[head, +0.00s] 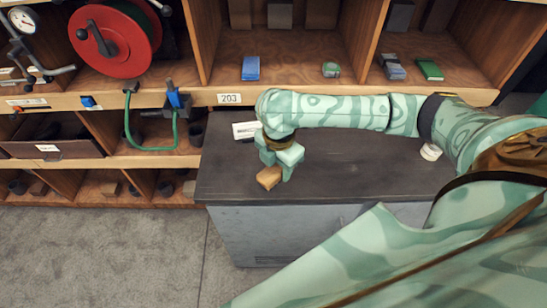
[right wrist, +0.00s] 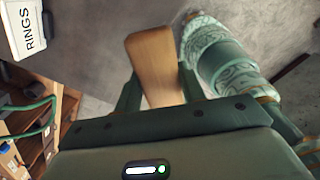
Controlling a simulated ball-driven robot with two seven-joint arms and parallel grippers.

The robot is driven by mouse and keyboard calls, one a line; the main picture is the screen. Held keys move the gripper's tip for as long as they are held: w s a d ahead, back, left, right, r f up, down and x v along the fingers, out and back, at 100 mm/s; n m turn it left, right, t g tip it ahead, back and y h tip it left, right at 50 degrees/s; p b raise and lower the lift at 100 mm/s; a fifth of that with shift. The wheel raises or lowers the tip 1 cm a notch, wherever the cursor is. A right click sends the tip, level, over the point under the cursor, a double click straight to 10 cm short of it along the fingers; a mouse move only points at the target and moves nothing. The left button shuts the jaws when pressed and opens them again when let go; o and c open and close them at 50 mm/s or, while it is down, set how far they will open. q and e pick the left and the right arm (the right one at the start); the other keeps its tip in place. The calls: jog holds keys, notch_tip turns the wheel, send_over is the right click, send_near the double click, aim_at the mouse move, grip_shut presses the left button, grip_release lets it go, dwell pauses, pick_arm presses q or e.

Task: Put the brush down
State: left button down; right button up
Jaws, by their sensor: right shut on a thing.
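My right gripper (head: 279,165) is over the left front part of the dark bench top (head: 335,180). It is shut on a tan wooden piece, the brush (head: 268,178), which sticks out below and to the left of the fingers. In the right wrist view the brush (right wrist: 153,60) shows as a long wooden block between the two fingers (right wrist: 158,90), pointing away from the palm. Its bristles are not visible. I cannot tell from these views whether the brush touches the bench top. My left gripper is not in view.
Shelves behind hold a red reel (head: 115,43) and a blue item (head: 250,68). A white box marked RINGS (right wrist: 25,28) shows in the wrist view.

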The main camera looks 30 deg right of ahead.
jog(key=w+d+f+b, duration=0.1)
jog(key=w+f, duration=0.1)
jog(key=w, duration=0.1)
jog(key=w+d+f+b, duration=0.1)
jog(key=w+d+f, duration=0.1)
jog(key=w+f, duration=0.1)
jog(key=w+d+f+b, duration=0.1)
jog(key=w+f+b, duration=0.1)
jog(key=w+f, duration=0.1)
jog(key=shift+w+d+f, duration=0.1)
jog(key=shift+w+d, duration=0.05)
jog(key=shift+d, duration=0.15)
jog(key=shift+w+f+b, duration=0.15)
jog(key=shift+f+b, duration=0.3)
jog(key=shift+f, duration=1.2)
jog(key=shift+f, duration=0.1)
jog(key=o, duration=1)
jog(key=shift+c, duration=0.2)
notch_tip(320, 180, up, 12)
jog(key=p, duration=0.3)
jog(key=shift+p, duration=0.35)
